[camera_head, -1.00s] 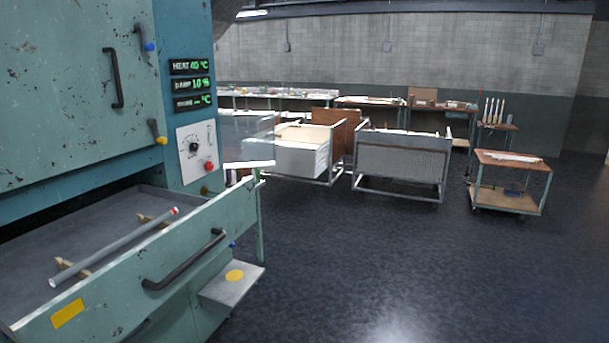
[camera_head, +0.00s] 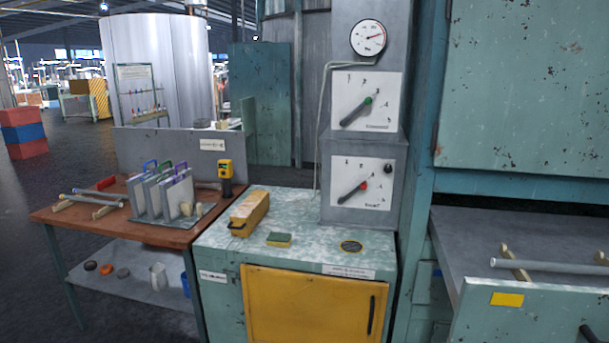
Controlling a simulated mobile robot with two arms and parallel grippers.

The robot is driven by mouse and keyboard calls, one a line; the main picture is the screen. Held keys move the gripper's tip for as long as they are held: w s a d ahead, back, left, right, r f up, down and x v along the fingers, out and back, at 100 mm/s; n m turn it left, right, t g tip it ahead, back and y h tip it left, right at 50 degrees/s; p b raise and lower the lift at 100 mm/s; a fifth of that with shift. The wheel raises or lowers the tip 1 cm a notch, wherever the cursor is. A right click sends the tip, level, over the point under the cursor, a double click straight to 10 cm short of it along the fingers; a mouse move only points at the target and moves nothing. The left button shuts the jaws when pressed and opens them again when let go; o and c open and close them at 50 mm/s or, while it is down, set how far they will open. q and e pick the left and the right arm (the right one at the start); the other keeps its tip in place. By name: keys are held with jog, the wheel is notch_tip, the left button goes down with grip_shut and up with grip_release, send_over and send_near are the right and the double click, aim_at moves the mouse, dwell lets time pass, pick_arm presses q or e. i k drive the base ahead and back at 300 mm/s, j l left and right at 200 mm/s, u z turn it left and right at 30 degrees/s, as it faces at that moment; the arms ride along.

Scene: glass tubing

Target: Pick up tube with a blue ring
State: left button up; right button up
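Two thin grey tubes (camera_head: 95,200) lie side by side on small wooden rests on the brown workbench at the left. The near tube's left end looks bluish, but it is too small to tell whether this is a ring. Another grey tube (camera_head: 550,266) lies on wooden rests in the open drawer (camera_head: 465,225) at the right; its right end is cut off by the picture edge, and no ring shows on the visible part. Neither of my grippers is in view.
The workbench (camera_head: 150,231) also holds a rack of upright panels (camera_head: 172,193) and a yellow device (camera_head: 226,178). A green cabinet (camera_head: 300,212) with a yellow door stands between it and the drawer. Dark floor (camera_head: 60,160) is open at the far left.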

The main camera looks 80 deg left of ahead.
aim_at(88, 192)
jog(key=u, duration=0.4)
jog(key=j+u, duration=0.1)
jog(key=u, duration=0.35)
jog(key=j+u, duration=0.1)
jog(key=u, duration=0.75)
jog(key=j+u, duration=0.1)
jog(key=u, duration=0.3)
jog(key=i+j+u, duration=0.25)
jog(key=u, duration=0.2)
jog(key=i+j+u, duration=0.3)
jog(key=u, duration=0.2)
jog(key=i+j+u, duration=0.3)
jog(key=u, duration=0.15)
jog(key=i+j+u, duration=0.2)
jog(key=i, duration=0.75)
